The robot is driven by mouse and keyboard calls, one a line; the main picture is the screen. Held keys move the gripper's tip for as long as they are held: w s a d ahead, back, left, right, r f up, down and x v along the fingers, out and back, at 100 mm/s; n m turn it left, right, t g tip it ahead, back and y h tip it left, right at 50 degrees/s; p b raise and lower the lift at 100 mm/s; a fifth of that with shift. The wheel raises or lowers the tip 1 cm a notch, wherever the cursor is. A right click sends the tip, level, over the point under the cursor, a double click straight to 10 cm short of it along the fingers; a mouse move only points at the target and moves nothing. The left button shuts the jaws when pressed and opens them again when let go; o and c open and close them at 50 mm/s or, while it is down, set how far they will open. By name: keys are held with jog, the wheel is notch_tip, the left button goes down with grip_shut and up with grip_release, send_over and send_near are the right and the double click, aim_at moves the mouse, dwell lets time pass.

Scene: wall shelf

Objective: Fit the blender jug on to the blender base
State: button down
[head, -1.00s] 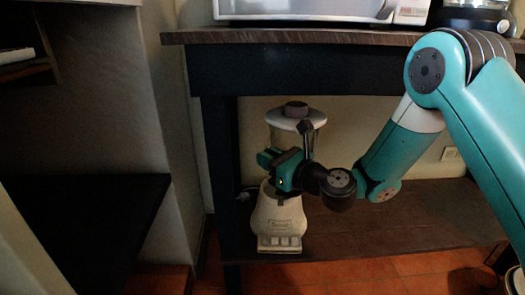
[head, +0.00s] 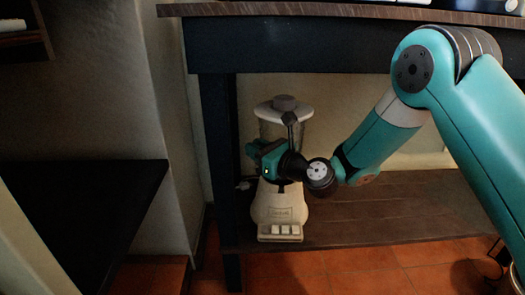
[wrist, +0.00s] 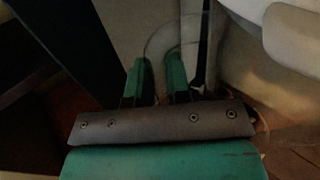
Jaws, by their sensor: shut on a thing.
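The cream blender base (head: 280,208), with a row of buttons at its front, stands upright on the lower shelf near the left leg. The clear blender jug (head: 272,130) has a white lid with a grey knob and a dark handle (head: 290,119). It is upright, directly above the base. My gripper (head: 260,152) is shut on the jug and hides the joint, so I cannot tell whether the jug's bottom touches the base. In the wrist view my gripper's two green fingers (wrist: 157,80) are a little apart, with the jug's curved clear wall (wrist: 180,38) beyond them.
The wooden lower shelf (head: 400,207) is clear to the right of the base. The dark worktop frame (head: 300,45) runs above the lid, with its left leg (head: 222,150) close beside the blender. A black surface (head: 80,200) is at far left.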

jog(key=c, duration=1.1)
grip_release()
jog(key=shift+f, duration=0.1)
jog(key=b+v, duration=0.6)
jog(key=v, duration=0.5)
jog(key=s+a+r+n+g, duration=0.1)
jog(key=s+a+n+g, duration=0.2)
jog(key=s+n+g, duration=0.5)
jog(key=s+a+r+n+g, duration=0.1)
jog(key=s+a+n, duration=0.1)
jog(key=s+n, duration=0.65)
jog(key=s+d+n+g+h, duration=0.1)
jog(key=s+d+n+h, duration=0.2)
jog(key=n, duration=0.2)
jog(key=s+d+f+n+g+h, duration=0.1)
jog(key=s+d+n+h, duration=0.1)
jog(key=s+d+n, duration=0.2)
jog(key=s+d+f+n+g+h, duration=0.1)
jog(key=s+d+n+h, duration=0.2)
jog(key=n, duration=0.5)
jog(key=shift+s+d+g+h, duration=0.3)
jog(key=shift+s+d+g, duration=0.1)
jog(key=shift+d, duration=0.3)
